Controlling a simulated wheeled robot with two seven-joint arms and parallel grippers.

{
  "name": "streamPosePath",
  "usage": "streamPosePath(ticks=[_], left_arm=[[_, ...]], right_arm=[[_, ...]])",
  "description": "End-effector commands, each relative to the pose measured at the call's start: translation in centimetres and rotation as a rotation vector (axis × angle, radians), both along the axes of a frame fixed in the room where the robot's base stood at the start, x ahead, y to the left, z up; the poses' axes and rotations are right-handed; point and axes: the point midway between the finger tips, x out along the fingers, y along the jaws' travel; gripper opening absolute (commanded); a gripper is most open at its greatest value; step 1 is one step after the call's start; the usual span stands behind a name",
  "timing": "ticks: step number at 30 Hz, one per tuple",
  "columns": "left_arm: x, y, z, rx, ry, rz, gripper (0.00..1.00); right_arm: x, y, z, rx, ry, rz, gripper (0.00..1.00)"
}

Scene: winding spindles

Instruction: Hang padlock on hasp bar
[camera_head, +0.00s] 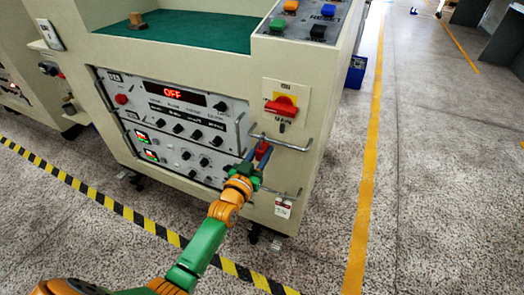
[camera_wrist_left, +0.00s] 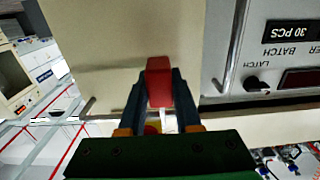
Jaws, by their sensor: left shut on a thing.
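The red padlock (camera_head: 262,150) is between the fingers of my left gripper (camera_head: 256,163), in front of the cream cabinet face. In the left wrist view the padlock (camera_wrist_left: 158,80) sits between the two dark fingers of the left gripper (camera_wrist_left: 159,92), which are shut on it. A metal bar (camera_head: 285,144) sticks out from the cabinet just above the padlock in the head view. A lower bar (camera_head: 280,193) runs below it. I cannot tell which is the hasp bar. The padlock's shackle is not clear, nor whether it touches a bar. My right gripper is not in view.
A red rotary switch (camera_head: 282,106) on a yellow plate is above the upper bar. The control panel (camera_head: 172,117) with a lit red display is to the left. A small tag (camera_head: 283,208) is under the lower bar. Open floor (camera_head: 325,215) lies to the right.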

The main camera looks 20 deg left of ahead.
Motion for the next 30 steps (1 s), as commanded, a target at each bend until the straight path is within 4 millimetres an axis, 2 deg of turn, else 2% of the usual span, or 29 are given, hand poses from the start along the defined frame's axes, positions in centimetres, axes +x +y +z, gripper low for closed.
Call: streamPosePath(ticks=[1, 2, 5, 14, 17, 24, 30], left_arm=[[0.0, 0.0, 0.1, 0.0, -0.001, 0.0, 0.0], [0.0, 0.0, 0.1, 0.0, -0.001, 0.0, 0.4], [0.0, 0.0, 0.1, 0.0, -0.001, 0.0, 0.67], [-0.1, 0.0, 0.0, 0.0, 0.001, 0.0, 0.67], [-1.3, 0.1, 0.2, 0.001, 0.002, 0.0, 0.67], [-5.8, 0.2, 0.1, 0.001, 0.003, 0.0, 0.67], [-7.2, 0.2, 0.1, 0.0, -0.001, 0.0, 0.67]], right_arm=[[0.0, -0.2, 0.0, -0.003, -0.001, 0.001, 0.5], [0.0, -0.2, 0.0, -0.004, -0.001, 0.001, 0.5], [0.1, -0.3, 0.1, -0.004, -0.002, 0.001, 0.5], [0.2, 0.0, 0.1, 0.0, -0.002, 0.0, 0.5], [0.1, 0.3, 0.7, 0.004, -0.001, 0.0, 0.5], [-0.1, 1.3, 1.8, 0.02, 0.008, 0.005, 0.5], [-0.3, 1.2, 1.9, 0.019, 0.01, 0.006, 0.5]])
